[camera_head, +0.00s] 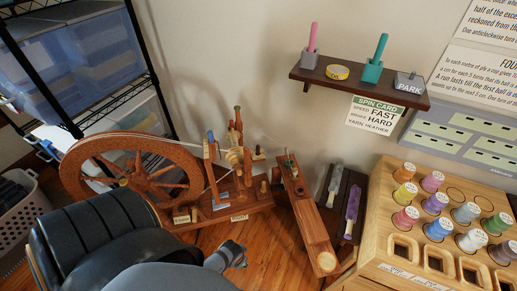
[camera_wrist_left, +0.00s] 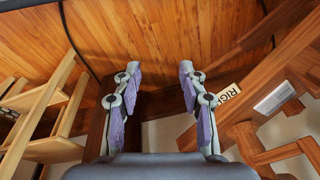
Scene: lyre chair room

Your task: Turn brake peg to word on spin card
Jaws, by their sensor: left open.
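The spin card (camera_head: 375,113) hangs under the wall shelf; it reads "SPEED FAST", a line with "HARD", and "YARN HEATHER". The wooden spinning wheel (camera_head: 78,160) stands at the left, with upright pegs (camera_head: 211,143) and a bobbin (camera_head: 235,156) on its right part. I cannot tell which peg is the brake peg. My left gripper (camera_head: 240,254) is low in front of the wheel's base, apart from it. In the left wrist view the left gripper (camera_wrist_left: 157,82) is open with nothing between its fingers; a label starting "RIG" (camera_wrist_left: 228,95) shows beyond the right finger. My right gripper is not in view.
A wooden rack (camera_head: 380,215) with coloured spools is at right.

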